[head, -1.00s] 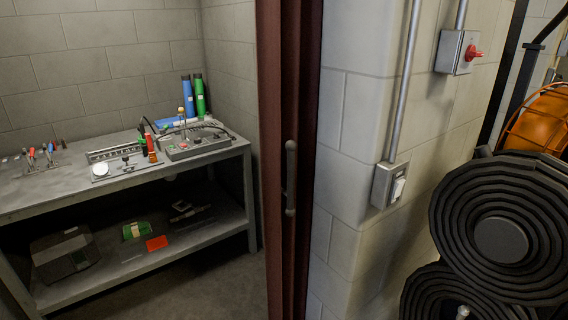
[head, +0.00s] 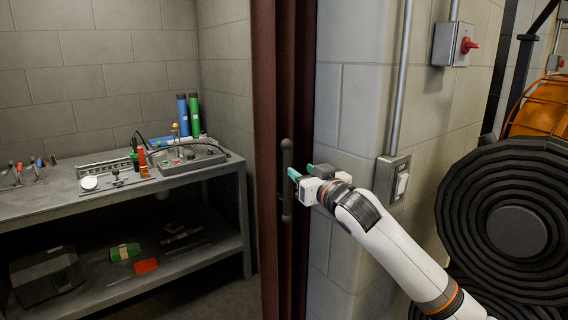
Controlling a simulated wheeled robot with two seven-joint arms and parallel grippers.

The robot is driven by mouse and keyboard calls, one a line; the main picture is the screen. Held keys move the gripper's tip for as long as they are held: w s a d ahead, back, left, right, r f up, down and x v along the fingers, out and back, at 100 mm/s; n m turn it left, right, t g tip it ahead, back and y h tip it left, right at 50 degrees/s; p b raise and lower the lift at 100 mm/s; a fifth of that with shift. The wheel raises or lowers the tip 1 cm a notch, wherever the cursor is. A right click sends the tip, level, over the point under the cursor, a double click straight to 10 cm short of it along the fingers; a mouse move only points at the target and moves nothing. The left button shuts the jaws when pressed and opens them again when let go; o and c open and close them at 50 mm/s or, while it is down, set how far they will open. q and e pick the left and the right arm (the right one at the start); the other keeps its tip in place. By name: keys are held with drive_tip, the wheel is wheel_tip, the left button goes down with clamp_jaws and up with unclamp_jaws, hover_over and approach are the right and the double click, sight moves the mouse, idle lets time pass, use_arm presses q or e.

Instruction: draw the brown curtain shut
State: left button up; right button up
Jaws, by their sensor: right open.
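The brown curtain (head: 267,120) hangs in narrow, bunched folds at the right side of the booth opening, against the block wall's end. A grey vertical handle bar (head: 287,180) is on the curtain's face. My right gripper (head: 302,172) comes in from the lower right, with teal fingertips, and is open. Its fingertips are just right of the handle, close to it in the picture; I cannot tell whether they touch it. My left gripper is not in view.
A grey workbench (head: 110,195) with tools stands inside the open booth at left. The cinderblock wall (head: 350,105) is just behind my right gripper, with a light switch (head: 393,180) and a red rotary switch (head: 452,45). Black coiled hoses (head: 515,225) stand at right.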

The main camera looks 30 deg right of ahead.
sight(288, 162)
drive_tip(key=w, duration=0.3)
drive_tip(key=w+p, duration=0.1)
drive_tip(key=w, duration=0.3)
drive_tip(key=w+d+p, duration=0.1)
drive_tip(key=w, duration=0.3)
drive_tip(key=shift+d, duration=0.1)
drive_tip(key=shift+c, duration=0.2)
clamp_jaws()
